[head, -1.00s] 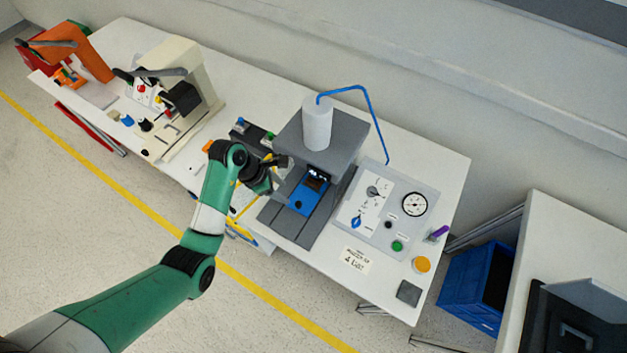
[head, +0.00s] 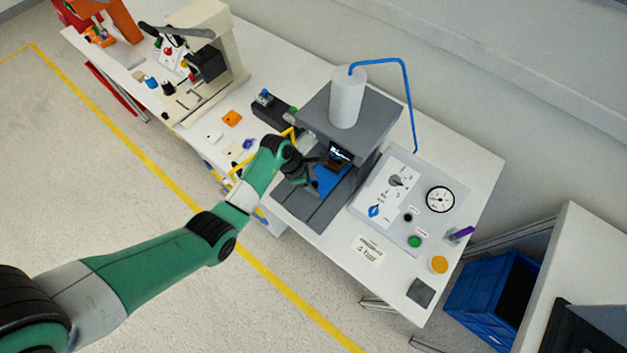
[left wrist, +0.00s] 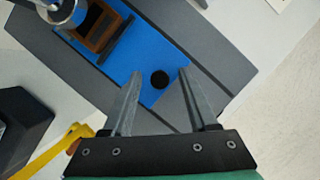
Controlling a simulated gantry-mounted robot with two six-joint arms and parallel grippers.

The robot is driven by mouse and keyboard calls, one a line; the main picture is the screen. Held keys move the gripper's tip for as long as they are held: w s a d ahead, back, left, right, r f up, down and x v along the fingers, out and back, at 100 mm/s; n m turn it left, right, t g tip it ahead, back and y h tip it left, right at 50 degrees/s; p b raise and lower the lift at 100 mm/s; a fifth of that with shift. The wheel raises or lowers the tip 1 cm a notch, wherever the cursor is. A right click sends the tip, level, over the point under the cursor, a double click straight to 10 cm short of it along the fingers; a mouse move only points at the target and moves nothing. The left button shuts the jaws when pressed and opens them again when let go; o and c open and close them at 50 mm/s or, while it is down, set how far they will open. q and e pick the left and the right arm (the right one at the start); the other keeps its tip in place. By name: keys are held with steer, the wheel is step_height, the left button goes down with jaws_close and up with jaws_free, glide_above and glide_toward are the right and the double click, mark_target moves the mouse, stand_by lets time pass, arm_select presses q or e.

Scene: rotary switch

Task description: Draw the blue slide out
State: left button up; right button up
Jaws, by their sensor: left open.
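The blue slide (head: 327,181) lies in the grey base of the press, under the press head. It also shows in the left wrist view (left wrist: 131,62), a flat blue plate with a dark round hole or knob near its outer end and a brown block farther in. My left gripper (head: 312,183) is over the slide's outer end, partly hiding it in the head view. In the left wrist view the gripper (left wrist: 158,80) is open, its fingers on either side of the dark round feature. Whether the fingers touch the slide I cannot tell. My right gripper is not in view.
The press (head: 352,115) with a white cylinder and blue hose stands above the slide. A control panel (head: 402,200) with knobs, gauge and green button is to its right. A yellow frame (head: 262,147) and a dark block (head: 272,110) stand left of the press.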

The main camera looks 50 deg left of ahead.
arm_select(q)
jaws_close()
steer(key=shift+r, duration=0.1)
stand_by(1.3)
